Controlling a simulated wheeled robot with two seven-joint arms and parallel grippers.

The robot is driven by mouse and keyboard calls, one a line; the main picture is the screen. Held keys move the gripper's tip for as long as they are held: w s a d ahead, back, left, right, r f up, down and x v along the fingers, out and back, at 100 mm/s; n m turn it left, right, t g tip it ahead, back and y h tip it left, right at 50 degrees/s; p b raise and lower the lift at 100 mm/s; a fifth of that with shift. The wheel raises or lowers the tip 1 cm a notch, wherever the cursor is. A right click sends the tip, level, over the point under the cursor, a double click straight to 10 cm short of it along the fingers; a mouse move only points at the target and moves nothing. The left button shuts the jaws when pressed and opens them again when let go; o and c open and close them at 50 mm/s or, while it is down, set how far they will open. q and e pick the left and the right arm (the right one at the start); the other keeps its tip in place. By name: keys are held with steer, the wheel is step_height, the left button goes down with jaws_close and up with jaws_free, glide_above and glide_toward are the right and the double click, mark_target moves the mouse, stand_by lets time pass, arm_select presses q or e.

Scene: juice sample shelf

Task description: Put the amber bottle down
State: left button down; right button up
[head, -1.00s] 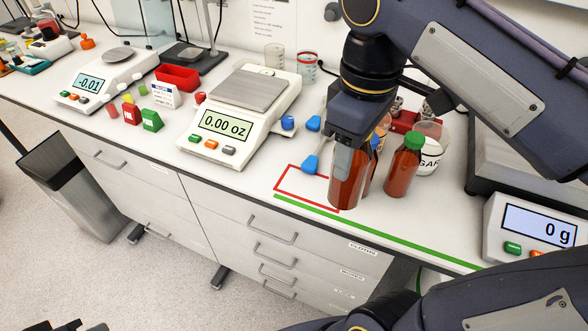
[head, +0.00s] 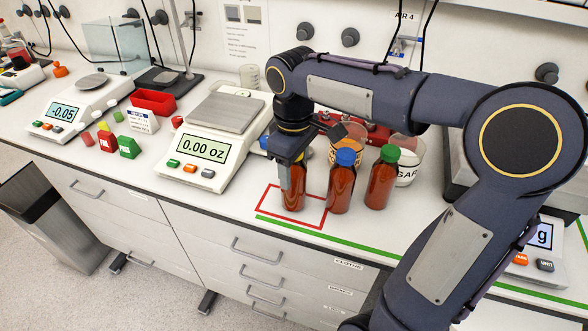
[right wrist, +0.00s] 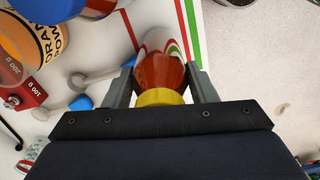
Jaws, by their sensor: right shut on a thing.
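My right gripper (head: 290,165) is shut on an amber bottle (head: 293,190), holding it upright from above by its upper part. In the right wrist view the bottle (right wrist: 160,70) has a yellow cap (right wrist: 160,97) between the fingers. The bottle's base appears inside the red outline (head: 265,207) on the counter; I cannot tell whether it touches the surface. My left gripper is not in view.
A blue-capped bottle (head: 341,188) and a green-capped bottle (head: 381,182) stand close on the right. A scale reading 0.00 oz (head: 203,148) stands to the left. A green line (head: 330,241) runs along the counter's front edge.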

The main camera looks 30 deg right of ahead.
steer(key=shift+f, duration=0.4)
steer(key=shift+f, duration=0.1)
steer(key=o, duration=1.2)
